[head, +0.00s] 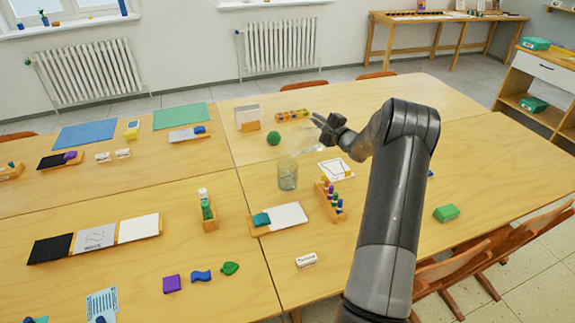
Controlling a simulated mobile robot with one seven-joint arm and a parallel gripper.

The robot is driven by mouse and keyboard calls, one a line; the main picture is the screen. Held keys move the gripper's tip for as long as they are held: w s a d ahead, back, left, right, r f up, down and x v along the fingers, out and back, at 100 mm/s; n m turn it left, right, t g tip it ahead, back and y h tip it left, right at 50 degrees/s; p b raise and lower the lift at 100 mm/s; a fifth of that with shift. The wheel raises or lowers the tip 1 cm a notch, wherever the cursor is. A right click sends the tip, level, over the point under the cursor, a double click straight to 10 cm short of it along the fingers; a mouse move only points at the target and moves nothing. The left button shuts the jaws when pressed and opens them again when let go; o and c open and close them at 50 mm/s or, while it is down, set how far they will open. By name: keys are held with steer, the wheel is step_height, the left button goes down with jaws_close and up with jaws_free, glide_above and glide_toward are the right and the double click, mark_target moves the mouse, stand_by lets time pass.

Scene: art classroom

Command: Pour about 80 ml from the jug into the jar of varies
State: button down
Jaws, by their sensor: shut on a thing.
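A clear glass jar (288,174) stands upright on the wooden table (255,185), near the middle of the view. My gripper (322,130) is above the table, behind and to the right of the jar. It is shut on a clear, faint vessel, the jug (306,146), which appears tilted with its lower part toward the jar. The jug's outline is hard to make out, and part of it is hidden by my gripper. I cannot tell whether liquid is leaving it or how much is in the jar.
A green ball (273,138) lies behind the jar. A rack of coloured pegs (331,200) and a tray with white paper (288,215) lie in front. A green box (446,213) is at right. Bare table lies left of the jar.

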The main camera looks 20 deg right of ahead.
steer(key=shift+s+a+r+n, duration=0.15)
steer(key=shift+a+r+n, duration=0.25)
steer(key=shift+a, duration=0.15)
stand_by(0.7)
steer(key=shift+d+f, duration=0.2)
steer(key=shift+d, duration=0.05)
steer(key=d+f+m, duration=0.1)
steer(key=f+m, duration=0.1)
steer(key=w+d+f+m, duration=0.1)
steer(key=f+m, duration=0.1)
steer(key=d+f+m, duration=0.2)
steer(key=shift+w, duration=0.3)
steer(key=shift+w+d+f+m+h, duration=0.1)
steer(key=shift+d+f+m+h, duration=0.3)
steer(key=shift+f+m, duration=0.35)
steer(key=shift+d+f, duration=0.1)
stand_by(0.7)
